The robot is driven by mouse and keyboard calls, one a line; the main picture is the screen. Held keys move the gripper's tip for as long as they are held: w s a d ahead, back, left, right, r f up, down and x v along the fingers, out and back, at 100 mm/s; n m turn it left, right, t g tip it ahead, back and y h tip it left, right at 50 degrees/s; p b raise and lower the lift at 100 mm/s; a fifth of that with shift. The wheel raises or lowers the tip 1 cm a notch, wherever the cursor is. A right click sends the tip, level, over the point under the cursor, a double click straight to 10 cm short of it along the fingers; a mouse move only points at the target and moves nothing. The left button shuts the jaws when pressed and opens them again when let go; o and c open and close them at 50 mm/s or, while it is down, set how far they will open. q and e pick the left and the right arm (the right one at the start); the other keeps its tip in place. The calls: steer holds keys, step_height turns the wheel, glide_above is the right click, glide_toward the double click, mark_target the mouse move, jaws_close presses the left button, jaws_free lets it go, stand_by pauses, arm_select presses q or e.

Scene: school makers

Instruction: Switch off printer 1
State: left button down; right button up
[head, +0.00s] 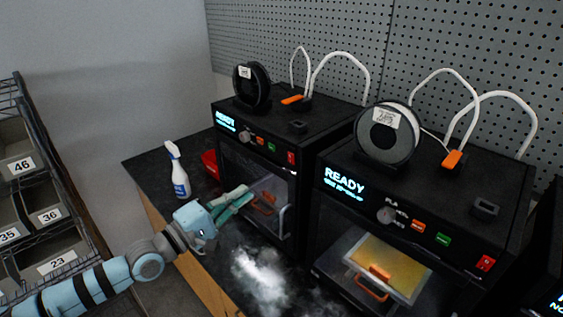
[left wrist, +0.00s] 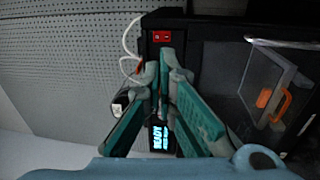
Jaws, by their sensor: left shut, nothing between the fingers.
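Two black printers show in the head view, a left one (head: 235,155) and a nearer right one (head: 335,215); both displays read READY. I cannot read which is printer 1. Each has a red switch at the right of its front panel: on the left printer (head: 291,158) and on the right printer (head: 485,263). My left gripper (head: 243,192) is shut and empty, in front of the left printer. In the left wrist view, its fingertips (left wrist: 164,58) appear just below a red switch (left wrist: 161,37); I cannot tell whether they touch. My right gripper is out of view.
A white spray bottle (head: 179,172) and a red object (head: 209,163) stand left of the left printer. A hazy white patch (head: 262,280) shows over the dark table in front. Numbered bins (head: 45,215) stand at left. Part of another black machine (head: 545,260) shows at right.

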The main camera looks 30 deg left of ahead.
arm_select(q)
steer(key=w, duration=0.1)
steer(key=b, duration=0.3)
glide_toward(291, 158)
steer(key=x, duration=0.5)
steer(key=shift+w+d, duration=0.1)
steer(key=shift+w, duration=0.3)
steer(key=shift+w+d+r, duration=0.15)
steer(key=shift+w+d, duration=0.1)
steer(key=shift+w, duration=0.35)
